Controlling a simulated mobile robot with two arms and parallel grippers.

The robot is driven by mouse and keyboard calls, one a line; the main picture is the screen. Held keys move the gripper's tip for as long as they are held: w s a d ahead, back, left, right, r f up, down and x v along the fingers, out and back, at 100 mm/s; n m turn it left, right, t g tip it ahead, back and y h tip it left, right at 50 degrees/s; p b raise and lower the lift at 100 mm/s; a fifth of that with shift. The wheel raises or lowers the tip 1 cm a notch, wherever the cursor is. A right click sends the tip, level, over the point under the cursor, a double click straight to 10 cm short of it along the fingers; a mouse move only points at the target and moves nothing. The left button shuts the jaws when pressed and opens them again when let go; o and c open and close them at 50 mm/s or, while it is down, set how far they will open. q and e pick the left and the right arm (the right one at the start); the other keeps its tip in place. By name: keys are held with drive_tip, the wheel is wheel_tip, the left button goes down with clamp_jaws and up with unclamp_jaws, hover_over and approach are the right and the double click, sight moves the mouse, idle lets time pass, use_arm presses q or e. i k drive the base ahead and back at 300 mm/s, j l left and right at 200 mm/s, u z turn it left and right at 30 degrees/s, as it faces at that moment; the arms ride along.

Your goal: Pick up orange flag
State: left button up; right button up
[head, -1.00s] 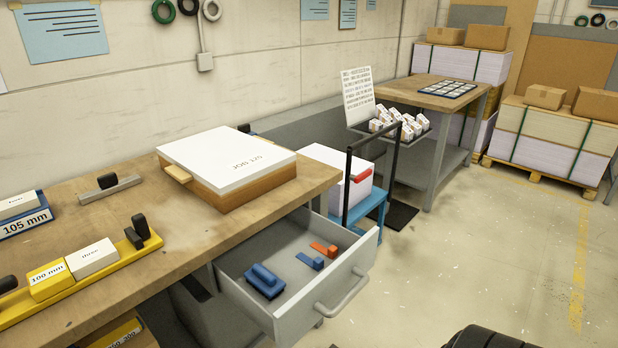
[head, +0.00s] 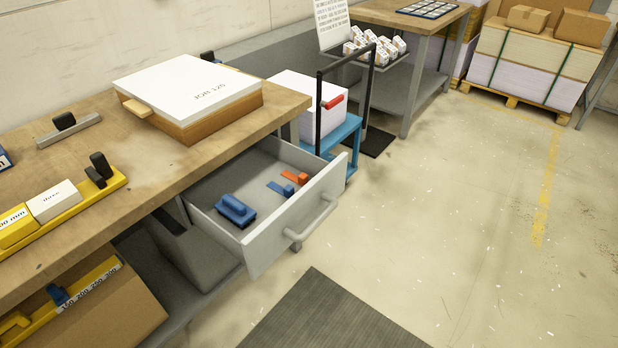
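The orange flag (head: 296,177) lies in the open drawer (head: 322,199) under the workbench, near the drawer's right end. A small blue flag (head: 279,188) lies just left of it, and a larger blue block-like tool (head: 235,209) lies farther left in the same drawer. Nothing touches the orange flag from above. Neither of my grippers shows in the head view.
The workbench (head: 85,176) carries a white-topped stack (head: 187,90) and a yellow gauge bar (head: 117,181). A blue cart (head: 340,133) with a black handle stands close behind the drawer. A dark mat (head: 330,318) lies before the drawer; floor to the right is clear.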

sight(303, 179)
drive_tip(key=u, duration=0.45)
drive_tip(key=i+l+u, duration=0.15)
drive_tip(key=l+u, duration=0.8)
